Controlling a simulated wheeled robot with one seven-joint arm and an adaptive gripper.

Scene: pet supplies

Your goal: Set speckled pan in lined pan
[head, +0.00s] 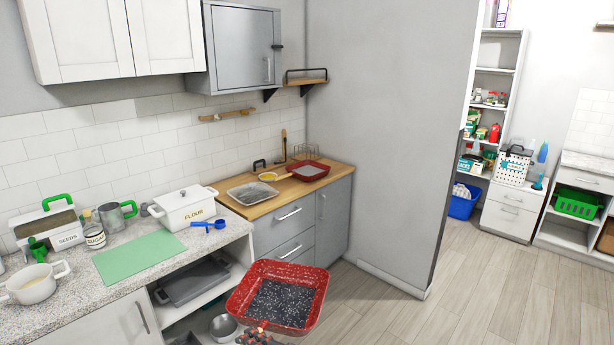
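The speckled pan (285,302) is red with a dark, white-flecked inside. It is in the air in front of the counters, low in the middle of the head view, and looks empty. My gripper (262,333) is at its near left rim and appears shut on it; the fingers are small and partly cut off by the bottom edge. A red pan with a pale grey inside, which looks like the lined pan (309,169), sits on the wooden worktop (291,188) near the wall, farther back and apart from the held pan.
A grey rectangular tray (252,193) lies on the worktop left of the lined pan, with a small yellow-filled bowl (268,176) behind. A white flour box (184,208), blue scoop (209,225) and green mat (138,257) are on the speckled counter. Floor to the right is clear.

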